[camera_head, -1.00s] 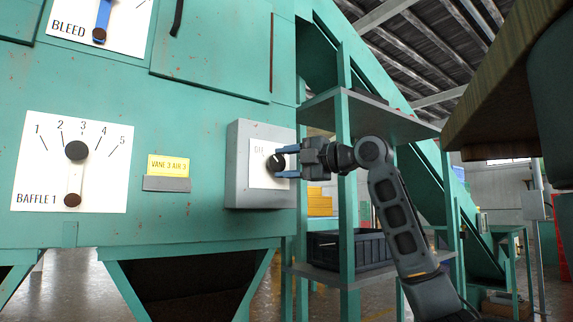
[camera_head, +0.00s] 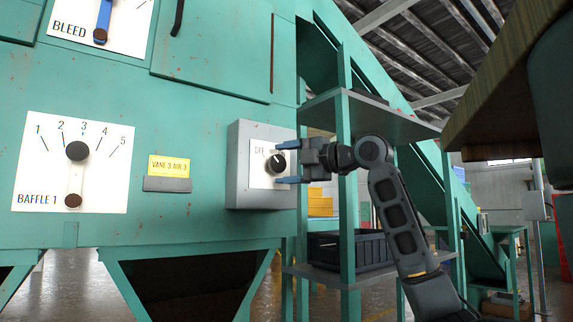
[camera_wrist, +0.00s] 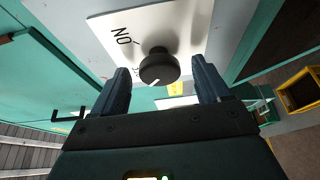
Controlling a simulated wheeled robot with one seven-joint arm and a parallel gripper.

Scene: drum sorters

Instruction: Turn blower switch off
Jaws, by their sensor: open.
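The blower switch is a black rotary knob (camera_head: 276,163) on a white plate (camera_head: 258,178), fixed to a grey box (camera_head: 240,142) on the green machine. "OFF" shows at the plate's upper left in the head view. In the wrist view the knob (camera_wrist: 158,66) has a white mark at its lower edge, beside a label it partly hides; "ON" reads upside down to its upper left. My gripper (camera_head: 289,162) is open at the knob's right. Its fingers (camera_wrist: 160,88) lie on either side of the knob, apart from it.
A baffle scale plate (camera_head: 100,190) with a lever and a yellow label (camera_head: 170,166) are left of the box. A green shelf frame (camera_head: 347,230) with a dark crate (camera_head: 330,262) stands behind my arm. A wooden slab (camera_head: 500,95) hangs at the upper right.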

